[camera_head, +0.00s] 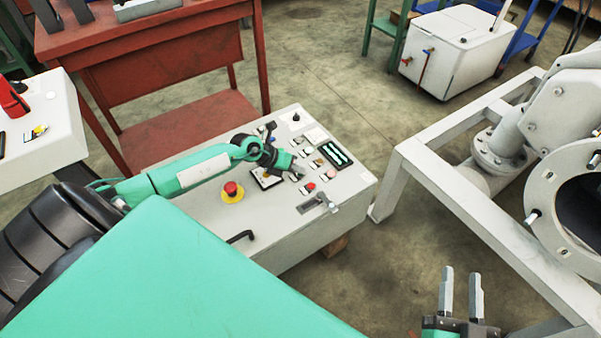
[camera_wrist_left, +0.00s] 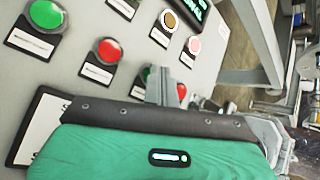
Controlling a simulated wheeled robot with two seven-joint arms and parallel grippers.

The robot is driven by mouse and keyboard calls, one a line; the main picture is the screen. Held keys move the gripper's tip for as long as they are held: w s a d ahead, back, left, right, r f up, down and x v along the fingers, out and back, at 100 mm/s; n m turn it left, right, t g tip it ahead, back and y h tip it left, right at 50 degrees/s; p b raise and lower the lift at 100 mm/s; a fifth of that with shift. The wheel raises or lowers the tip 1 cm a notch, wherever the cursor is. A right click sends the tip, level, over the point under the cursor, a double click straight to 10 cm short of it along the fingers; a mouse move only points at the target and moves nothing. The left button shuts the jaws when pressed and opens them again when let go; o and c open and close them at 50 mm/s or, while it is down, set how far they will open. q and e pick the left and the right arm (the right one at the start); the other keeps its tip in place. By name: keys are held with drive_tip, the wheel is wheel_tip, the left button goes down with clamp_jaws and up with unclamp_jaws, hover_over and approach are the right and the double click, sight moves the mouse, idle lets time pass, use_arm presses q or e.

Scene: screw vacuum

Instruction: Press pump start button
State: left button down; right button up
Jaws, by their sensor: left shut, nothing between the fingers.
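The control panel (camera_head: 355,181) is a light grey slanted cabinet top with labelled push buttons. My left gripper (camera_head: 299,171) is shut and empty, low over the button area. In the left wrist view its fingers (camera_wrist_left: 161,86) stand in front of a green button (camera_wrist_left: 146,71), partly hiding it, and beside a red button (camera_wrist_left: 181,91). I cannot tell whether they touch. Another green button (camera_wrist_left: 46,13) and a red button (camera_wrist_left: 108,50) are further left. The labels are unreadable, so I cannot tell which button is pump start. My right gripper (camera_head: 461,292) is open and empty, away from the panel.
A red emergency stop on a yellow base (camera_head: 231,191) stands left on the panel. A lever switch (camera_head: 320,202) and black handle (camera_head: 241,237) are near its front. A red workbench (camera_head: 180,128) is behind left. A grey metal frame (camera_head: 447,190) with machinery stands right.

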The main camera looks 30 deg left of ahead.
sight(297, 175)
use_arm(q)
drive_tip(key=shift+r+p, duration=0.8)
drive_tip(key=shift+p, duration=0.2)
wheel_tip(297, 175, up, 5)
drive_tip(key=p, duration=0.5)
idle(0.7)
